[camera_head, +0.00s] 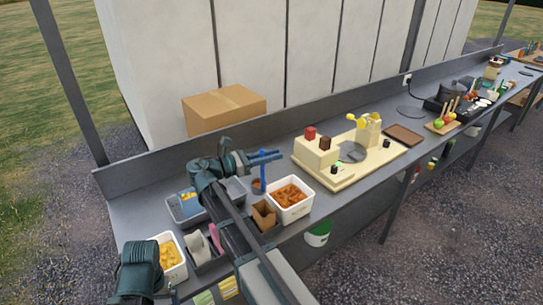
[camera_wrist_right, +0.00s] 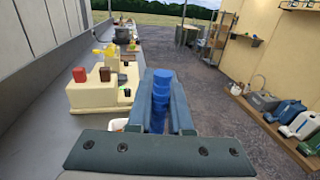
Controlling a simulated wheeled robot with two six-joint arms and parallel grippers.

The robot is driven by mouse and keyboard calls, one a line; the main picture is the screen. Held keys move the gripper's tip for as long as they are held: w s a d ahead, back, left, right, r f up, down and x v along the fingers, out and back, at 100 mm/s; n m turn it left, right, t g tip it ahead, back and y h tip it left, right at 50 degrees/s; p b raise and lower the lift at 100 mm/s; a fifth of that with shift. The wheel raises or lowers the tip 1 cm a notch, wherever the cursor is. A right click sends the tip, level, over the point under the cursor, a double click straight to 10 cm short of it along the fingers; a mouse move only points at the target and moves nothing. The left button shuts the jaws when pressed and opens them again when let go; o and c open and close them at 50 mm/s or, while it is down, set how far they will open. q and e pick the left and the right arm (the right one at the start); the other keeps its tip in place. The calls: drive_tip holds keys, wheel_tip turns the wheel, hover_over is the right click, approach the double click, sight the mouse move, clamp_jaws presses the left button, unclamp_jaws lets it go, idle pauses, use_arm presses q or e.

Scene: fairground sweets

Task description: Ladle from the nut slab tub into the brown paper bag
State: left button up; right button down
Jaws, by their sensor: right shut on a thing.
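My right gripper (camera_head: 265,157) is shut on the blue handle of the ladle (camera_wrist_right: 161,85), which stands between the fingers in the right wrist view. In the head view the ladle (camera_head: 263,172) hangs down from the fingers, with a small brown patch at its lower end; I cannot tell whether that is a load. The nut slab tub (camera_head: 309,207) is white, holds brown-orange pieces, and is just right of the ladle. The brown paper bag (camera_head: 264,215) stands open beside the tub, below the ladle in the picture. My left gripper is not in view.
A second white tub with yellow pieces (camera_head: 168,258) stands at the lower left. A cream machine (camera_head: 318,155) stands right of the nut tub. A cardboard box (camera_head: 224,107) is behind the counter's back panel. A grey tray (camera_head: 182,209) lies left of my right arm.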

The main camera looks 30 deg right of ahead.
drive_tip(key=s+f+m+t+y+b, duration=0.1)
drive_tip(key=s+f+m+b, duration=0.4)
drive_tip(key=f, duration=0.4)
drive_tip(key=s+f+m+t+y+b, duration=0.1)
drive_tip(key=s+f+m+t+b, duration=0.1)
drive_tip(key=s+f+m+b, duration=0.4)
drive_tip(key=shift+s+d+f+m+b, duration=0.25)
drive_tip(key=shift+d+f+m+b, duration=0.2)
drive_tip(key=shift+f+m+b, duration=0.95)
drive_tip(key=shift+f, duration=0.1)
